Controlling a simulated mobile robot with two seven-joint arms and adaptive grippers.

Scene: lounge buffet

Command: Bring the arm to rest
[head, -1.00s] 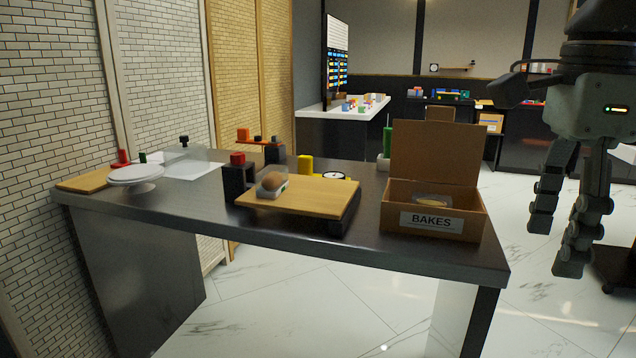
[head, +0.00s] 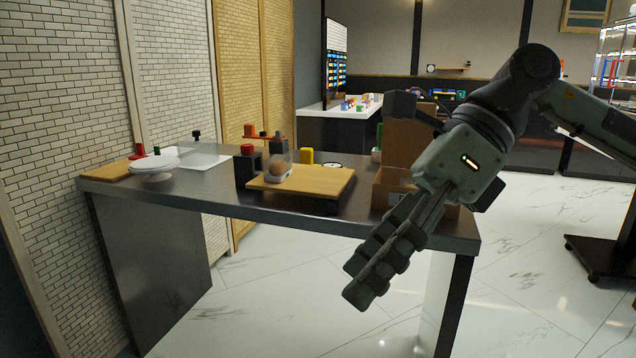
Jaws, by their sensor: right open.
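My right gripper (head: 372,276) hangs in front of the right end of the dark counter, fingers pointing down and to the left. It is open and holds nothing that I can see. Seen from here its two fingers overlap. My right arm comes in from the right edge. The gripper's body hides much of the cardboard box (head: 407,142), including its label and contents. My left gripper is not in view.
The dark counter (head: 330,215) bears a wooden board (head: 325,186) with a brown item in a clear container (head: 277,171), a white round stand (head: 154,166) and a black-and-red block (head: 246,165). A wheeled rack base (head: 600,262) stands at right. The floor in front is clear.

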